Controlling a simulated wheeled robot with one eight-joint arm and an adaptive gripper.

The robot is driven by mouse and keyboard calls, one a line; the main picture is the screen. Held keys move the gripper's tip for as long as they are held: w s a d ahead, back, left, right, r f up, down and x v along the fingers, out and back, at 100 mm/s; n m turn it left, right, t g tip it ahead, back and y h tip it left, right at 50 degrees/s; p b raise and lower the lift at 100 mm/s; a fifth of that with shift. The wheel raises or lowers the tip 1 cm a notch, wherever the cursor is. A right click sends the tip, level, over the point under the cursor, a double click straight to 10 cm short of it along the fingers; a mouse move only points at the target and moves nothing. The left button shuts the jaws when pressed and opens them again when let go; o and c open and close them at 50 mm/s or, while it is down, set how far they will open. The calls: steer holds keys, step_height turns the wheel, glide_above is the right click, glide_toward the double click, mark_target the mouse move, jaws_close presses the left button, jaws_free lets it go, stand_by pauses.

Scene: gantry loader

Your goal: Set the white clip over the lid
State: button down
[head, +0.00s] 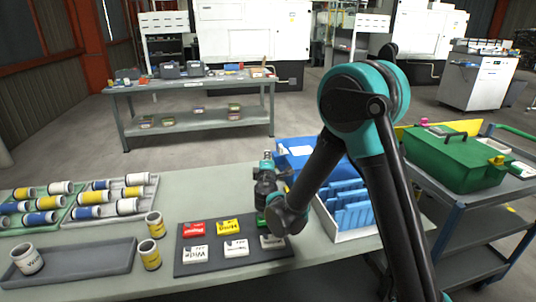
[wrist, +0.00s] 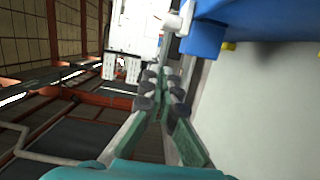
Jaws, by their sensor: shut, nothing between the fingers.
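A dark mat (head: 182,268) on the near table holds red, yellow and whitish labelled pieces. The front-left white piece (head: 195,254) has lettering that seems to read "White"; I cannot tell for certain which piece is the white clip. A blue box (head: 300,151) stands behind my arm, partly hidden; whether its top is the lid is unclear. My gripper (head: 267,157) is shut and empty, beyond the mat and left of the blue box. In the wrist view its fingers (wrist: 164,78) are together, near a blue body (wrist: 203,38) with a white part at its edge.
A white bin of blue panels (head: 350,208) stands right of my arm. Trays of cans (head: 115,195) and a grey tray (head: 95,268) fill the left. A green case (head: 450,160) sits on a cart at right. A second table (head: 195,85) stands behind.

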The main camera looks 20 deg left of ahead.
steer(key=v, duration=0.7)
stand_by(0.3)
